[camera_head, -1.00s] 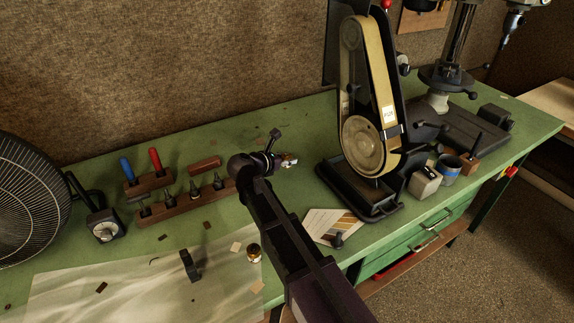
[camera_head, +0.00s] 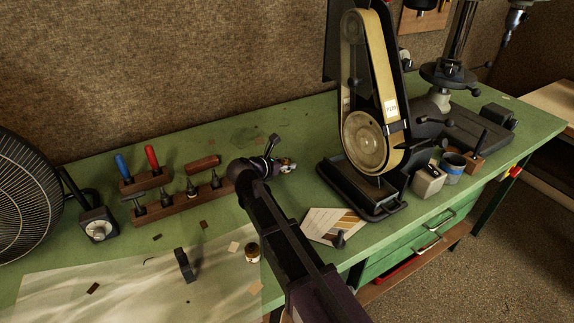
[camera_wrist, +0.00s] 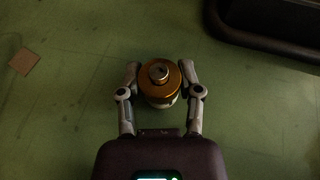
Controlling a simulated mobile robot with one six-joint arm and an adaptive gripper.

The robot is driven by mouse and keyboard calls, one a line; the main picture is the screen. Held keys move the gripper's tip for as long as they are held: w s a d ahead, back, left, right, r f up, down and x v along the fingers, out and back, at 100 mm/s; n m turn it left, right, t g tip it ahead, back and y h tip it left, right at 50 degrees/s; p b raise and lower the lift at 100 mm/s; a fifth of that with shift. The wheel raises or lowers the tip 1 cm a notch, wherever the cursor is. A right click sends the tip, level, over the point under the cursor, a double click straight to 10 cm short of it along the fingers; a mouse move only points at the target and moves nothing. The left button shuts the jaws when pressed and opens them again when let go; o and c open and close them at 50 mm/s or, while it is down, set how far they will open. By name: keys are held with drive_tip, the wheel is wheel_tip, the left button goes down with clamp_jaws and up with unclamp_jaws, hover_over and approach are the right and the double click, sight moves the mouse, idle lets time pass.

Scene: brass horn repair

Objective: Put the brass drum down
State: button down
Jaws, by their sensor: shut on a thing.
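The brass drum (camera_wrist: 158,83) is a short round brass-coloured piece with a pale knob on top and a paler lower part. My gripper (camera_wrist: 159,76) is shut on it, one finger on each side. In the head view my gripper (camera_head: 286,165) is over the green bench (camera_head: 300,115), just left of the belt sander's base. The drum is small there and partly hidden by my arm. I cannot tell whether its underside touches the bench.
The belt sander (camera_head: 368,140) stands close on the right; its dark base edge (camera_wrist: 270,35) shows in the wrist view. A tool rack (camera_head: 180,204) is to the left. A small brass-topped piece (camera_head: 252,252) and scraps lie in front.

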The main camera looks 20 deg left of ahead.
drive_tip(key=shift+f, duration=0.2)
drive_tip(key=shift+c, duration=1.3)
unclamp_jaws()
drive_tip(key=shift+r, duration=0.15)
drive_tip(key=shift+r, duration=0.15)
drive_tip(key=p+v, duration=0.4)
drive_tip(key=v, duration=0.8)
drive_tip(key=shift+p, duration=0.3)
